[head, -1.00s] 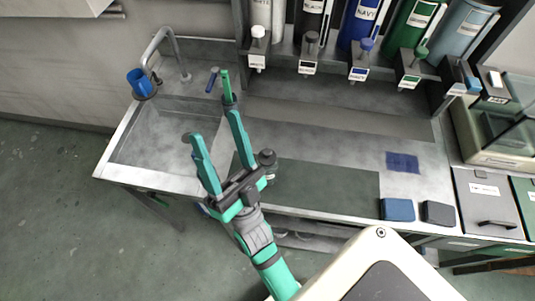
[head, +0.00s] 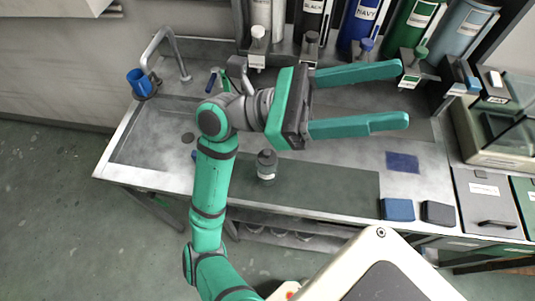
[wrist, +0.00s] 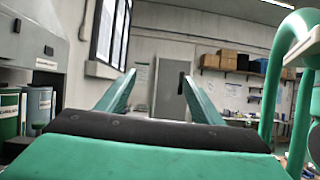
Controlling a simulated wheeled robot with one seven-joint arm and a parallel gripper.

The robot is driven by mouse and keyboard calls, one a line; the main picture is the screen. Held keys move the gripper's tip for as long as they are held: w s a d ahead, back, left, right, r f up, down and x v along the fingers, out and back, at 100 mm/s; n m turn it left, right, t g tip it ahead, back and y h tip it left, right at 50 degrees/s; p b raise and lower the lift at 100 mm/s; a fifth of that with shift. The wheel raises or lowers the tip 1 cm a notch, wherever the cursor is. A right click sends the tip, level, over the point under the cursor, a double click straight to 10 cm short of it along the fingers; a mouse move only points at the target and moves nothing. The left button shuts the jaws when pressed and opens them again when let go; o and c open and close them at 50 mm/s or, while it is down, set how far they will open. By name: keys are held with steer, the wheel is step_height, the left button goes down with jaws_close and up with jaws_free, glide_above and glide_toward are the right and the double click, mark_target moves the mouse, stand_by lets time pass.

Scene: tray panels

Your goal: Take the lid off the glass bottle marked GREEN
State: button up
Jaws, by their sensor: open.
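A small glass bottle (head: 266,175) with a dark grey lid (head: 266,156) stands upright on the dark green mat, near the counter's front. Its label is too small to read, so I cannot tell whether it is marked GREEN. The lid is on it. My gripper (head: 405,95) is open and empty, above the counter, with its fingers pointing right in the head view. The bottle is below and left of the fingers, apart from them. In the wrist view the two fingers (wrist: 157,80) are spread with only the room behind; the bottle is not visible there.
A rack at the back holds large colour containers, including a navy one (head: 357,25) and a green one (head: 408,28). A sink (head: 150,140) with a tap and blue cup (head: 140,82) is left. Blue cloth (head: 402,162) and dark pads (head: 397,210) lie right. The mat (head: 325,188) has free room.

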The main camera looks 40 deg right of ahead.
steer(key=s+d+f+m+t+y, duration=0.2)
steer(key=d+f+t+y, duration=0.15)
steer(key=f+t, duration=0.2)
steer(key=m+t+y, duration=0.2)
steer(key=t+y, duration=0.9)
steer(key=t, duration=0.2)
glide_above(267, 151)
step_height(267, 151, down, 13)
steer(key=f, duration=0.5)
steer(key=shift+w+a+f, duration=0.15)
steer(key=shift+w+f, duration=0.05)
steer(key=shift+s+f, duration=0.2)
steer(key=shift+f, duration=2.6)
steer(key=shift+c, duration=0.6)
steer(key=c, duration=1)
